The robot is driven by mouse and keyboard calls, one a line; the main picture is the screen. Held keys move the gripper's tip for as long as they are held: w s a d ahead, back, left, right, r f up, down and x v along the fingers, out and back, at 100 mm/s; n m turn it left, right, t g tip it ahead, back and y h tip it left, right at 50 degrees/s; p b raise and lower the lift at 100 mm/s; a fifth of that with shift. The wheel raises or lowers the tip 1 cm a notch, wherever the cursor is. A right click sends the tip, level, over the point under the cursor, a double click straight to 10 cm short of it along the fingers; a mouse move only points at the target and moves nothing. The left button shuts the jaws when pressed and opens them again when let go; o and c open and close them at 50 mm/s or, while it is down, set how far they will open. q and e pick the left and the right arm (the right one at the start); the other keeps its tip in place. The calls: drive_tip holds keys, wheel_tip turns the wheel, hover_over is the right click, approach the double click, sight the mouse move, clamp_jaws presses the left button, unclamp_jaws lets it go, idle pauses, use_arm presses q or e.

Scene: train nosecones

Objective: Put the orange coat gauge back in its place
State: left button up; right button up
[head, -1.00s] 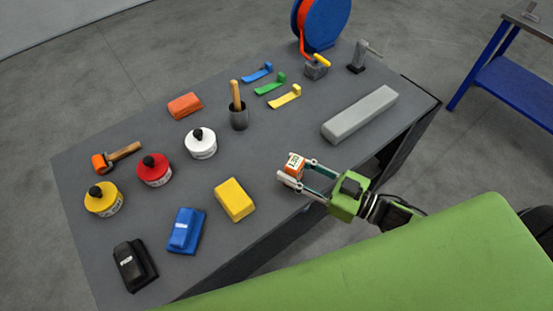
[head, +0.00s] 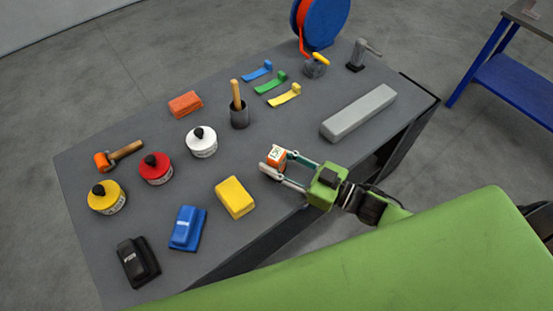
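The orange coat gauge (head: 276,158) is a small orange block with a white marked face, in the middle of the head view. It is between the fingers of my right gripper (head: 273,164), over the near edge of the dark table. The fingers appear closed on its sides. Whether it touches the table top is hard to tell. My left gripper is not in view.
The dark table (head: 270,205) holds a yellow block (head: 235,197) left of the gripper, a blue block (head: 188,228), a white pot (head: 201,143), a dark cup (head: 239,116) and a long grey bar (head: 358,113). Bare table lies between the cup and gripper.

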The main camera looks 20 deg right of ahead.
drive_tip(key=shift+o, duration=1)
drive_tip(key=shift+r, duration=0.15)
drive_tip(key=shift+s+d, duration=0.15)
drive_tip(key=shift+s, duration=0.05)
drive_tip(key=b+v, duration=0.1)
drive_tip(key=v, duration=0.9)
drive_tip(key=shift+b, duration=0.35)
drive_tip(key=shift+v, duration=0.75)
